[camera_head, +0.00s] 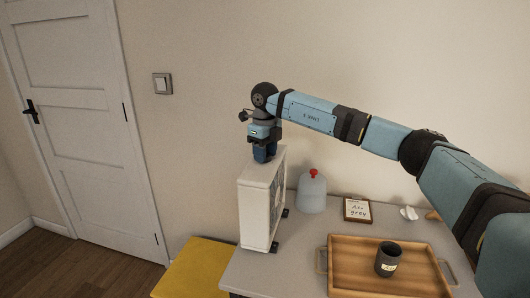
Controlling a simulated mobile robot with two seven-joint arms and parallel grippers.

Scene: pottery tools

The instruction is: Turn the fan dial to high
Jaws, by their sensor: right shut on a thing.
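The white box fan (258,205) stands upright near the left end of the grey table, its grille side turned to the right and seen at a steep slant. My right gripper (263,158) points down at the top of the fan, near its far end. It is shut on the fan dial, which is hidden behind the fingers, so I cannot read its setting. My left gripper is out of view.
A wooden tray (345,272) with a dark mug (388,259) is on the grey table (290,262). Behind it are a clear dome with a red knob (312,192), a framed note (357,210) and small white items (408,213). A yellow surface (196,265) lies left.

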